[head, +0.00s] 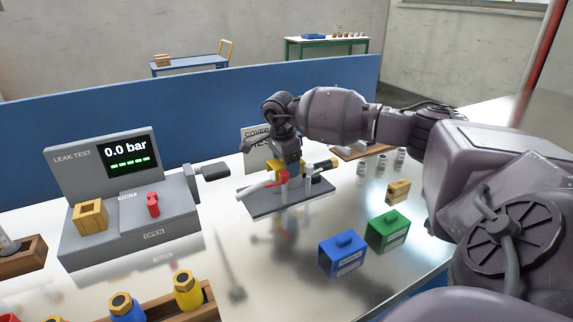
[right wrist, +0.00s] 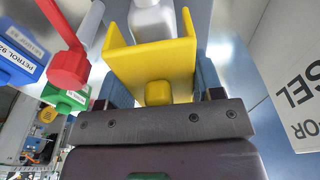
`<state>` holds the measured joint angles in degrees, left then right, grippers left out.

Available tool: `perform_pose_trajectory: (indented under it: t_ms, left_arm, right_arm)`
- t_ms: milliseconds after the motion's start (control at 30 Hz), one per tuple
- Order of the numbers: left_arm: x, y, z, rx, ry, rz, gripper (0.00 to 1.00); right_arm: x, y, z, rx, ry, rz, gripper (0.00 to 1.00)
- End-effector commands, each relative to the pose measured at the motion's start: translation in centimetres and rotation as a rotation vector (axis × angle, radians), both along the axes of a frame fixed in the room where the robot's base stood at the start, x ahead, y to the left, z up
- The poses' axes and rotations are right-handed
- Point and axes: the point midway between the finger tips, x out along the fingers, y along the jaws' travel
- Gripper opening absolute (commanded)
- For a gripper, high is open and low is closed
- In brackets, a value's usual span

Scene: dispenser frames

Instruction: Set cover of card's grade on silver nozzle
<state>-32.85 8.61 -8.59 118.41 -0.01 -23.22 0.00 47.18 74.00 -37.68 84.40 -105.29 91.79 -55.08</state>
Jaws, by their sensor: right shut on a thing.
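My right gripper (head: 283,160) is over the grey nozzle stand (head: 290,207), shut on a yellow cover (right wrist: 182,62). The cover is an open-sided yellow shell with a knob, between the two fingers in the right wrist view. A pale silver nozzle (right wrist: 152,20) shows at the cover's far opening; I cannot tell whether they touch. A red nozzle (right wrist: 68,65) is beside the cover. A black nozzle (head: 318,168) is on the stand's right. The card (head: 254,136) reads "COVER" and is partly hidden by my arm; "SEL" shows in the right wrist view. My left gripper is out of view.
A blue box (head: 342,254), a green box (head: 388,231) and a small tan box (head: 398,192) stand at the right. The leak tester (head: 100,190) reads 0.0 bar at the left. A blue partition (head: 200,125) closes the back.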

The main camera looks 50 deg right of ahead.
Motion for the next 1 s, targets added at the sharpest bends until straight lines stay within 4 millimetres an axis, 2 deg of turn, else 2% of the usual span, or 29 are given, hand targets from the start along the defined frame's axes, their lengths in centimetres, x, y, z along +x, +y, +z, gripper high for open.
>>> perform_pose_trajectory:
  t_ms: [500,900,933,1000]
  left_arm:
    - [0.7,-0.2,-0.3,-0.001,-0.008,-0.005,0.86]
    - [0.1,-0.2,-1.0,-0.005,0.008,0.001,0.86]
    - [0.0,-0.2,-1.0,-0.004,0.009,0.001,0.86]
    - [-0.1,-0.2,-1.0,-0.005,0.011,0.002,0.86]
  right_arm:
    - [0.0,0.0,-1.1,-0.001,0.001,0.0,0.36]
    - [0.0,0.0,-1.9,-0.001,0.001,0.0,0.36]
    - [0.0,0.0,-1.9,-0.001,0.001,0.0,0.63]
    - [0.0,0.0,-1.8,-0.001,0.0,0.0,0.74]
